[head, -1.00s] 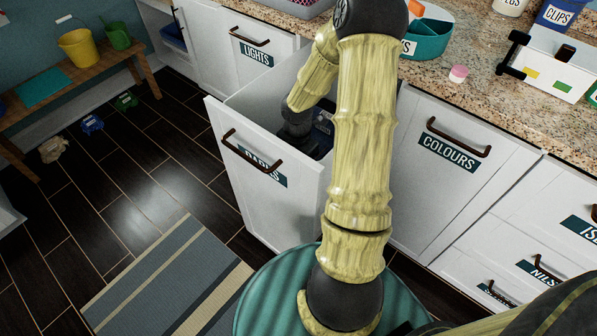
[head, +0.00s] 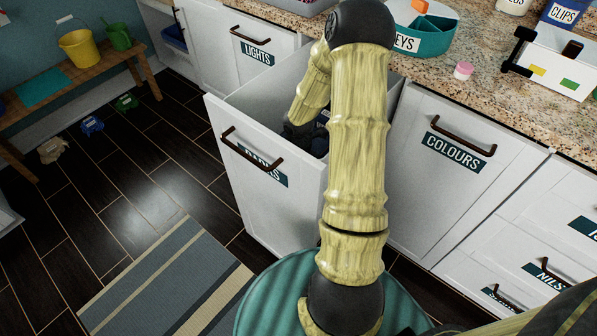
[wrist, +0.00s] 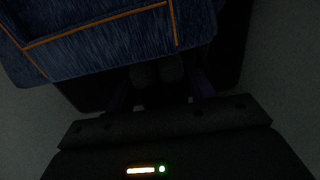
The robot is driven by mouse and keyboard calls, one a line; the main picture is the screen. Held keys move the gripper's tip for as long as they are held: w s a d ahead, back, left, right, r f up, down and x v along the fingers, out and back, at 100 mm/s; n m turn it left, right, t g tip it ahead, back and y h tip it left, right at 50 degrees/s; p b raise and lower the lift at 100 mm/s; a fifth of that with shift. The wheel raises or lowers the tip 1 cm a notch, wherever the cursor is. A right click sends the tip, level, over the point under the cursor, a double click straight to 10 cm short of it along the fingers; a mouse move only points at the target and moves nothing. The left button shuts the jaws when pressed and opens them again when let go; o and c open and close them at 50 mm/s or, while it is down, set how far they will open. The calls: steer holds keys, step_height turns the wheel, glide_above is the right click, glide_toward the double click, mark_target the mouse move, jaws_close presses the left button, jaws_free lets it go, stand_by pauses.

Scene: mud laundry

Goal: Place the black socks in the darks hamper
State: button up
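The darks hamper (head: 225,165) is a white pull-out drawer, open, its label partly covered by its handle. My arm reaches down into it. My gripper (wrist: 160,90) is low inside, and its fingertips are hidden in the head view. In the dim wrist view, its two fingers stand apart with a dark, black-looking shape between and around them. I cannot tell whether this is the black socks or whether the fingers grip it. Dark blue denim with orange stitching (wrist: 110,40) lies just beyond the fingers; a bit of dark blue cloth also shows in the head view (head: 322,120).
The lights drawer (head: 250,55) and colours drawer (head: 440,180) are shut on either side. A striped rug (head: 165,280) lies on the floor.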

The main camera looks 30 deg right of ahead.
steer(key=o, duration=0.3)
steer(key=shift+r, duration=0.1)
step_height(320, 180, up, 12)
steer(key=p, duration=0.5)
stand_by(1.3)
